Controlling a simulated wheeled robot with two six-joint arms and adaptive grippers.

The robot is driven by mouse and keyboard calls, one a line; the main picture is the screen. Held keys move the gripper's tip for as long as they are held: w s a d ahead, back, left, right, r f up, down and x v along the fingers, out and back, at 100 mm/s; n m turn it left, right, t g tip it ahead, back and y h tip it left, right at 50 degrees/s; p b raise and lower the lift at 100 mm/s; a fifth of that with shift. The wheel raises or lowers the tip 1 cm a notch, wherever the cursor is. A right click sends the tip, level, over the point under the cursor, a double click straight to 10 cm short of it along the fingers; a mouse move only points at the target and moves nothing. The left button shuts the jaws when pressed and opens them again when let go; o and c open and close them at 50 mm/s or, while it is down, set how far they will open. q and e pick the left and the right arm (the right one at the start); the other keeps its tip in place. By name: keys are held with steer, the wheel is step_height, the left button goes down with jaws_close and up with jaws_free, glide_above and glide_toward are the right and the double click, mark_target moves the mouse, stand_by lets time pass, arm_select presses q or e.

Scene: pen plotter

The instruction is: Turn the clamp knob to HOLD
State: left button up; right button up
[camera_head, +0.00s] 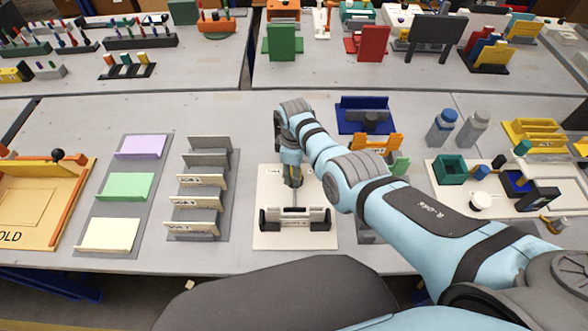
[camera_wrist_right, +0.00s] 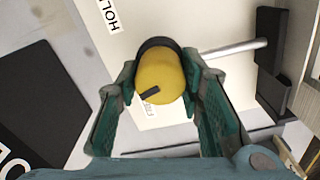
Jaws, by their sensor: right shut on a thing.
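The clamp knob (camera_wrist_right: 163,70) is a yellow cap with a dark collar and a short black pointer mark on its lower left side in the right wrist view. My right gripper (camera_head: 292,180) is shut on it, with a green finger pad on each side. A partly cut-off HOLD label (camera_wrist_right: 112,14) lies at the upper left, and a small label, partly hidden, sits just below the knob. The pen plotter's white base plate (camera_head: 265,212) is under my right gripper in the head view, where the knob is mostly hidden. My left gripper is not in view.
A metal rod (camera_wrist_right: 235,48) runs from beside the knob to a dark bracket (camera_wrist_right: 272,65). In the head view a black and white carriage (camera_head: 295,222) crosses the front of the plate.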

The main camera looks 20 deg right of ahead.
steer(key=m, duration=1.2)
steer(key=shift+m+p, duration=0.3)
stand_by(0.4)
steer(key=o, duration=1.2)
steer(key=shift+c, duration=0.2)
steer(key=shift+w+r, duration=0.15)
steer(key=shift+r, duration=0.35)
step_height(320, 180, up, 11)
